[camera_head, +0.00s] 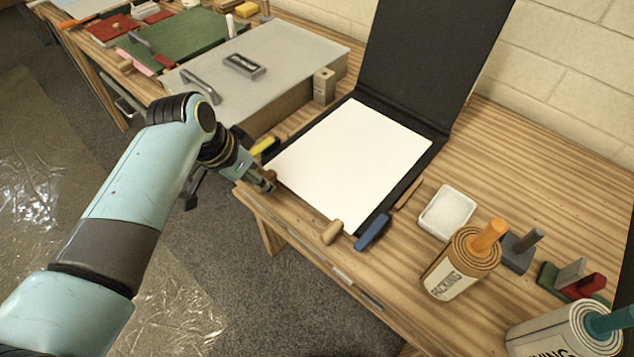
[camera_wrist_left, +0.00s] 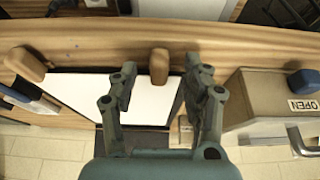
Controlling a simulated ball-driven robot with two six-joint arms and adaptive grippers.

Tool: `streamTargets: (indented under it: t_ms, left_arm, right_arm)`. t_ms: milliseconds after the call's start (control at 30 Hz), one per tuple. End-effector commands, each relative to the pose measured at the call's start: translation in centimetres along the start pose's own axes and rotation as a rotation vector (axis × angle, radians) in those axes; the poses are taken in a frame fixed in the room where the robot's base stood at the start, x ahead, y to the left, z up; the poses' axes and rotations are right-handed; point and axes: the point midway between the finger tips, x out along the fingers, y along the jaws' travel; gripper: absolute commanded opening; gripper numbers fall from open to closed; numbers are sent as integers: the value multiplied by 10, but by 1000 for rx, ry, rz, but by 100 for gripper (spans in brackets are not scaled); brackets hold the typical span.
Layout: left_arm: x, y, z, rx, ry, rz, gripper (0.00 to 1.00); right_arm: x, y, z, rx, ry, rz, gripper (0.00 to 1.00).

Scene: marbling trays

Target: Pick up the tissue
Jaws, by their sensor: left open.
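A flat white sheet (camera_head: 352,160) lies on an open black folder on the wooden bench; it is the only thing that looks like a tissue, but I cannot tell whether it is paper or tissue. It also shows in the left wrist view (camera_wrist_left: 75,92). My left gripper (camera_head: 265,186) is open and empty at the sheet's near left corner, by the bench's front edge. In the left wrist view, a rounded wooden block (camera_wrist_left: 159,66) shows between the open fingers (camera_wrist_left: 163,80), seemingly apart from them. My right gripper is not in view.
A second wooden block (camera_head: 332,232) and a blue block (camera_head: 372,232) lie along the sheet's near edge. The black folder's lid (camera_head: 430,60) stands up behind. A grey box (camera_head: 270,70) stands left. A white dish (camera_head: 447,213) and an orange-handled packing roll (camera_head: 462,262) stand right.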

Motion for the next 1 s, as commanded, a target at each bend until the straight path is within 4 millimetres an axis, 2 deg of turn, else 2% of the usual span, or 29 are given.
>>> streamTargets:
  t_ms: [133, 367, 733, 1000]
  left_arm:
    - [15, 0, 1, -1, -1, 1, 48]
    - [16, 0, 1, -1, 0, 0, 48]
    - [16, 1, 1, -1, 0, 0, 3]
    - [13, 0, 0, -1, 1, 0, 2]
  right_arm:
    - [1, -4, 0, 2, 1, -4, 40]
    - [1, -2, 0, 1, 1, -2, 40]
    - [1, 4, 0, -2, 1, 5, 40]
    - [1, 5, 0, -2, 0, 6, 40]
